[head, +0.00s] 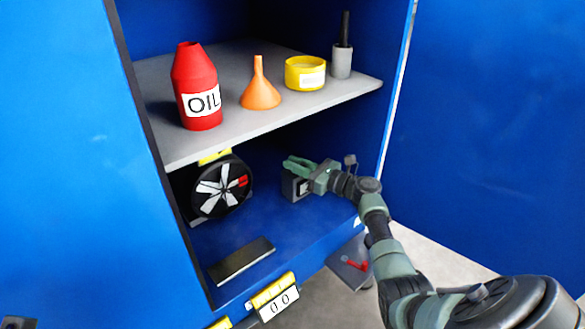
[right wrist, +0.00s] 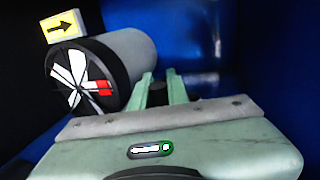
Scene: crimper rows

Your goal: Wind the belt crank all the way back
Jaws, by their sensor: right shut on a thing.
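My right gripper (head: 297,165) reaches into the lower part of the blue cabinet. It is shut on a small dark part above a dark box (head: 293,187). In the right wrist view the two green fingers (right wrist: 161,88) stand on either side of that dark part, whose shape is mostly hidden. Left of them is a black drum wheel (head: 221,187) with white spokes and one red mark, which also shows in the wrist view (right wrist: 83,77). A red crank-like handle (head: 355,265) sits on a grey plate low outside the cabinet. I cannot tell which part is the belt crank. My left gripper is not in view.
Above the arm, a grey shelf (head: 237,124) holds a red oil bottle (head: 196,75), an orange funnel (head: 260,92), a yellow tin (head: 305,72) and a grey cup (head: 342,61). A dark flat bar (head: 240,261) lies near the front. A counter (head: 275,298) shows zeros.

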